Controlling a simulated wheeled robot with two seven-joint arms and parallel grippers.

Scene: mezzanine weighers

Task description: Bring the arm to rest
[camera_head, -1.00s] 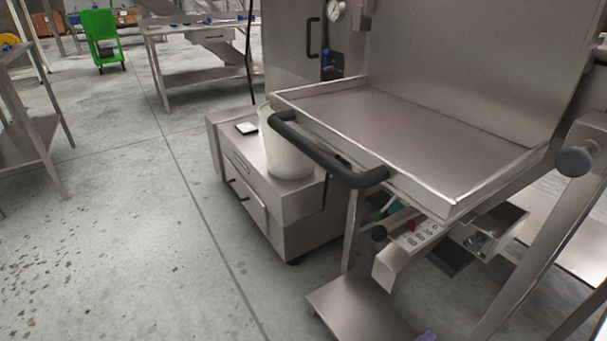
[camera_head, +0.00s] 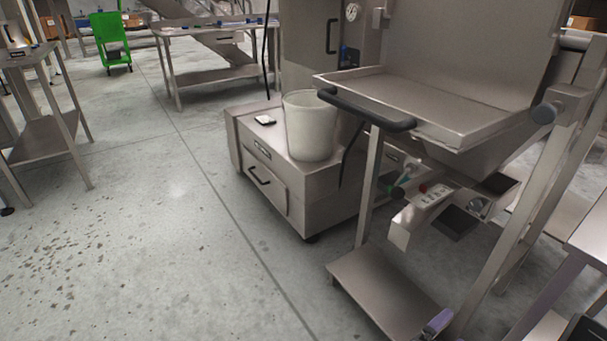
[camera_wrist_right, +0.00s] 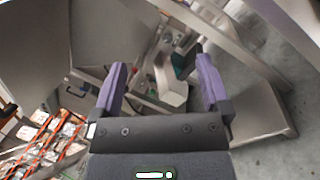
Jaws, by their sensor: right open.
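My right gripper (camera_wrist_right: 162,78) is open in the right wrist view, its two purple fingers apart with nothing held between them. The head view shows only a purple finger and some dark parts of my right arm at the bottom right edge. Beyond the fingers in the wrist view is the steel machine with a small control box (camera_wrist_right: 174,96). The same control box (camera_head: 428,203) hangs under the tray in the head view. My left gripper is not in view.
The steel tray (camera_head: 440,132) with a black handle (camera_head: 365,112) stands at the right, above a low steel platform (camera_head: 380,292). A white bucket (camera_head: 310,128) sits on a drawer cabinet (camera_head: 270,180). Bare floor (camera_head: 150,250) lies to the left. Packages (camera_wrist_right: 45,135) show at lower left.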

